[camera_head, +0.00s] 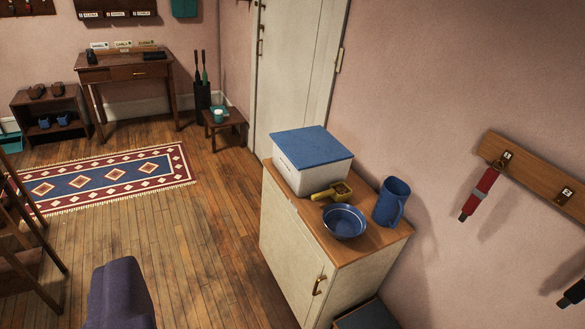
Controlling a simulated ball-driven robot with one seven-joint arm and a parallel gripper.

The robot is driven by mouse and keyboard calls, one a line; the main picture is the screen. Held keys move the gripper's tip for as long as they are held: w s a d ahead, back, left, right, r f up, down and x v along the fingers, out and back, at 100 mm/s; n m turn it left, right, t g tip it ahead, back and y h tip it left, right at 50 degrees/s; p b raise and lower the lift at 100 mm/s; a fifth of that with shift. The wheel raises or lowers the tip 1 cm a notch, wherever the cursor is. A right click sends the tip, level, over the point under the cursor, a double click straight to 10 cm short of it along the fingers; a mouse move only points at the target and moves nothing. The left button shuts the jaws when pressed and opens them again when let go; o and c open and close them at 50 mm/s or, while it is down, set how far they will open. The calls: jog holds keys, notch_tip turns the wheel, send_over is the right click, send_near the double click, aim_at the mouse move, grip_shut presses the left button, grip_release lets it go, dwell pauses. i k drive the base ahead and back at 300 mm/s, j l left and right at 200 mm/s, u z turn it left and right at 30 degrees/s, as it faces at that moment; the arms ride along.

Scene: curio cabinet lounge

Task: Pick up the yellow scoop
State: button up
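The yellow scoop (333,192) lies on the wooden top of a cream cabinet (291,245). It sits in front of a white box with a blue lid (312,160) and just behind a blue bowl (344,221). Its handle points left and its cup is at the right, close to the bowl's rim; I cannot tell whether they touch. A blue pitcher (391,202) stands to the right of the bowl. My gripper does not show in this view.
Wooden floor (200,240) is open left of the cabinet, with a patterned rug (110,180) beyond. A purple padded piece (121,295) rises at the bottom left. A wall rack (530,176) with a hanging red object (480,194) is at right. A small stool (226,122) stands near the door.

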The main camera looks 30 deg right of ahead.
aim_at(339, 192)
jog(key=i, duration=1.9)
jog(key=i+z, duration=0.3)
jog(key=i, duration=0.15)
jog(key=i+j+z, duration=0.15)
jog(key=i+z, duration=0.15)
jog(key=i, duration=0.2)
jog(key=i+l+z, duration=0.15)
jog(key=z, duration=0.3)
jog(key=i+z, duration=0.25)
jog(key=z, duration=0.25)
jog(key=i+z, duration=0.25)
jog(key=z, duration=0.2)
jog(key=i+z, duration=0.2)
jog(key=z, duration=0.25)
